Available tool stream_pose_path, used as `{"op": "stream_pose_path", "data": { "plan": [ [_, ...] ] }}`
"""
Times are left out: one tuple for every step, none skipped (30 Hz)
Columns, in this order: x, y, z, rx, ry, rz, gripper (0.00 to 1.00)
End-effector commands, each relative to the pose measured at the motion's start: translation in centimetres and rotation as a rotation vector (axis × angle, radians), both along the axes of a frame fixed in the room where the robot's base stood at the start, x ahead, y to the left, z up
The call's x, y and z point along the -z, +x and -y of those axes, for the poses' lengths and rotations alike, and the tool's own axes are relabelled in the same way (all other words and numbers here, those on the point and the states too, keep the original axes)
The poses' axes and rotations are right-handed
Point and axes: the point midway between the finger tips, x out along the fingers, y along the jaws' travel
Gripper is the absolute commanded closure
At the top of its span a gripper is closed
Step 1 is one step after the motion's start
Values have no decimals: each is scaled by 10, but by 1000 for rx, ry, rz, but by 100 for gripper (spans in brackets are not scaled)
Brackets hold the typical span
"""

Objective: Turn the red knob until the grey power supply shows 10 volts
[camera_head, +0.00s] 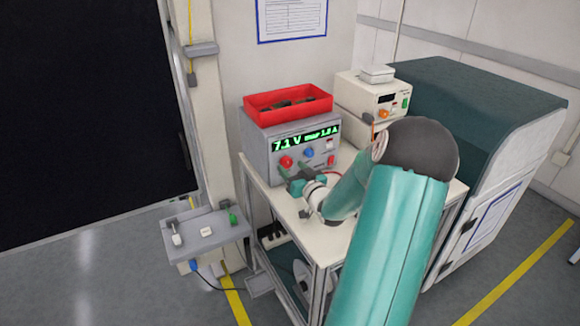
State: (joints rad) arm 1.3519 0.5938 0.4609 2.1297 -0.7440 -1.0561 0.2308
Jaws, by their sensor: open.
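The grey power supply (259,154) stands on a white-topped trolley (341,234). Its green display (306,139) reads 7.1 V and what looks like max 1.0 A. The red knob (286,162) is on the left of its front panel, with a blue knob (309,152) to its right. My gripper (287,178) is open, in front of the panel just below the red knob. I cannot tell whether a finger touches the knob. My wrist and arm cover part of the trolley top and the panel's lower right.
A red bin (289,112) with dark items sits on the power supply. A cream instrument (362,98) stands behind to the right, near a large teal-topped cabinet (462,95). A small grey shelf (205,236) holds small items at left.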

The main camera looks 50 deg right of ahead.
Motion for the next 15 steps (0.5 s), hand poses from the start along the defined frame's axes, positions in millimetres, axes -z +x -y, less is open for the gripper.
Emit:
{"op": "stream_pose_path", "data": {
  "plan": [
    [0, 8, 2, -1, 1, 1, 44],
    [0, 11, 3, -1, 1, 1, 44],
    [0, 15, 4, -1, 1, 0, 44],
    [0, 17, 5, -1, 0, 0, 44],
    [0, 19, 6, -1, 0, 0, 44],
    [0, 21, 6, -1, 0, 0, 44],
    [0, 22, 7, 0, 0, 0, 44],
    [0, 22, 7, 0, 0, 0, 44],
    [0, 23, 7, 0, 0, 0, 44],
    [0, 23, 7, 0, 0, 0, 44],
    [0, 23, 7, 0, -1, 0, 44],
    [0, 23, 7, 0, -1, -1, 44],
    [0, 23, 7, 0, -1, 0, 44],
    [0, 23, 7, 0, -1, 0, 44],
    [0, 23, 7, 0, -1, 0, 46]
  ]
}}
